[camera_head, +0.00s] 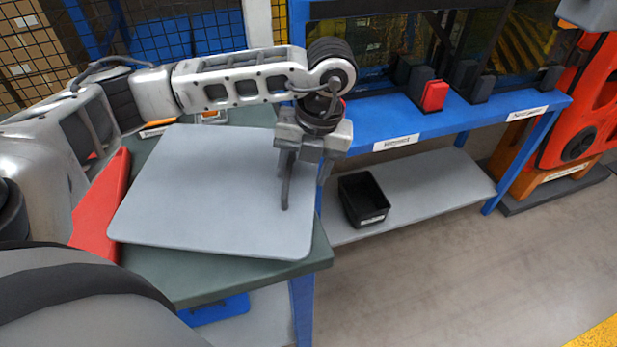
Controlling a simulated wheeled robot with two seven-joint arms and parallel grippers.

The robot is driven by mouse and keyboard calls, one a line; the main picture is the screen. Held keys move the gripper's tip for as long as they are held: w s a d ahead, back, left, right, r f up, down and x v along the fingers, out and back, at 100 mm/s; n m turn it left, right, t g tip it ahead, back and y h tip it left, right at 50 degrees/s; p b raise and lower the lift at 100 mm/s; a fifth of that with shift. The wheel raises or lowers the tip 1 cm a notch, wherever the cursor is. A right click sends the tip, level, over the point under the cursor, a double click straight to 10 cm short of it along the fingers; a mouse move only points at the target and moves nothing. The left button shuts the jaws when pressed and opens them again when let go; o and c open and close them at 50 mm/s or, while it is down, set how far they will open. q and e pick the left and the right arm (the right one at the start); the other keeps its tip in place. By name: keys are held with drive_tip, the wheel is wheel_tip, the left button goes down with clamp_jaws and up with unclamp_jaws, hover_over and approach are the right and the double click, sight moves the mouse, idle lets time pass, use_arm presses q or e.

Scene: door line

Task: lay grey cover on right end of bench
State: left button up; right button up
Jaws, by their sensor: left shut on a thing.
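The grey cover (205,195) is a flat panel with rounded corners. It shows over the right end of the bench (290,272), whose dark green top is visible along its front and right edges. My left gripper (285,200) points down over the cover's right part and is shut on the cover. I cannot tell whether the cover's underside touches the bench top. My right gripper is not in view.
A red panel-like thing (100,210) stands at the cover's left. A blue-topped table (430,118) with labels and a red block (434,95) stands behind right. A black bin (362,200) sits on its lower shelf (440,190). Floor at right is clear.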

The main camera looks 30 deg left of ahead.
sight(312, 174)
use_arm(q)
drive_tip(key=shift+w+d+f, duration=0.1)
drive_tip(key=shift+w+f, duration=0.4)
drive_tip(key=shift+f, duration=0.05)
drive_tip(key=shift+w+f+p, duration=0.2)
drive_tip(key=shift+f+p, duration=0.25)
drive_tip(key=shift+f, duration=1.3)
drive_tip(key=o, duration=1.3)
drive_tip(key=shift+f, duration=0.1)
wheel_tip(312, 174, up, 12)
drive_tip(key=w+d+b, duration=0.1)
drive_tip(key=d, duration=0.1)
drive_tip(key=shift+d+f, duration=0.1)
